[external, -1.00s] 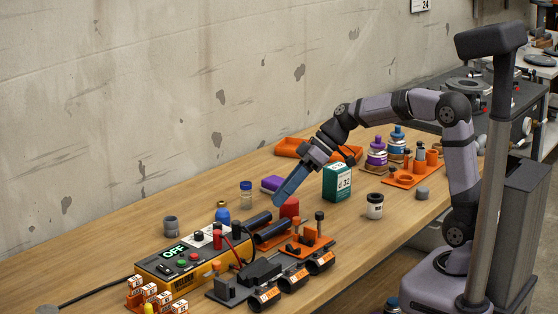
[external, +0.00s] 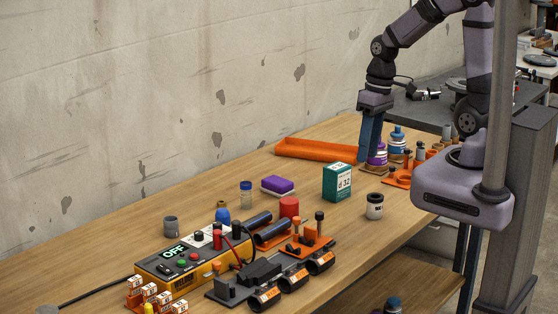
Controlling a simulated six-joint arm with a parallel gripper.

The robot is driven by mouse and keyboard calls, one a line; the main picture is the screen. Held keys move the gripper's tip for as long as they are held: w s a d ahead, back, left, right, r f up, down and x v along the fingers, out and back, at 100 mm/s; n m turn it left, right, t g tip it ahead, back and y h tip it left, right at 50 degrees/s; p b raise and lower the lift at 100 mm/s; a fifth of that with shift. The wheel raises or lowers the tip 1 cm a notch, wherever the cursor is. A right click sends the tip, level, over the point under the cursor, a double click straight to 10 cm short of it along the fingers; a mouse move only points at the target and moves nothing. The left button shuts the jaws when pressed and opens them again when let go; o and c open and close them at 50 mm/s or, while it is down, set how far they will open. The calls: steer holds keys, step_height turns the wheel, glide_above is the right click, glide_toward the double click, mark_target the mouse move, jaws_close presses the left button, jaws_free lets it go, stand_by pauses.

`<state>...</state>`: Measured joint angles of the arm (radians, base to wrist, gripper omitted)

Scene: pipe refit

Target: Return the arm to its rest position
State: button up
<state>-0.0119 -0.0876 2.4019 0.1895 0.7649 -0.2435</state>
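My gripper (external: 370,138) points straight down near the back right of the bench, in front of or beside the purple-capped bottle (external: 378,158), which it partly hides. Its blue fingers appear close together in this side-on view, so I cannot tell whether they are open or shut. I see nothing held in it. My arm rises from the gripper and bends back to its base at the right.
An orange tray (external: 318,149) lies behind to the left of my gripper. The yellow power unit (external: 182,264) reads OFF. Bench room between box and tray is clear.

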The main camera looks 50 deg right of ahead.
steer(key=s+d+r+m+h+p, duration=0.1)
steer(key=s+d+r+p, duration=0.2)
steer(key=s+r+p, duration=0.2)
steer(key=shift+s+d+r+g+h+p, duration=0.2)
steer(key=shift+d+r+g+h+p, duration=0.15)
steer(key=shift+p, duration=0.4)
stand_by(1.0)
